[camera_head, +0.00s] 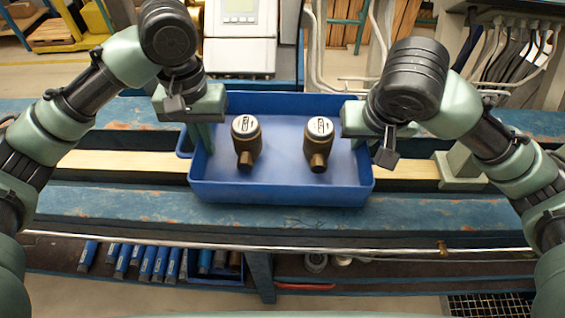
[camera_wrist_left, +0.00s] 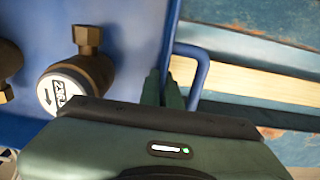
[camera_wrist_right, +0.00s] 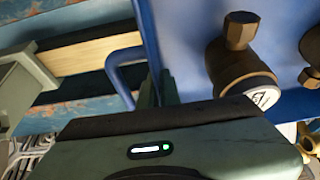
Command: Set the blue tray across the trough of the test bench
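The blue tray (camera_head: 280,193) is level over the middle of the test bench (camera_head: 120,200) and spans the trough (camera_head: 125,161), hiding that stretch of it. I cannot tell whether it touches the bench. Two brass meters (camera_head: 246,142) (camera_head: 318,144) with white dials stand in it. My left gripper (camera_wrist_left: 162,88) has its fingers close on both sides of the tray's left wall, beside a blue handle (camera_wrist_left: 200,75). My right gripper (camera_wrist_right: 158,88) has its fingers close on both sides of the right wall, beside the other handle (camera_wrist_right: 120,65). Both fingertips are partly hidden.
A green-grey block (camera_head: 460,170) sits on the trough to the right of the tray. A grey-white device (camera_head: 240,45) stands behind the tray. Blue-handled items (camera_head: 150,262) lie on the shelf below. The bench's front ledge is clear.

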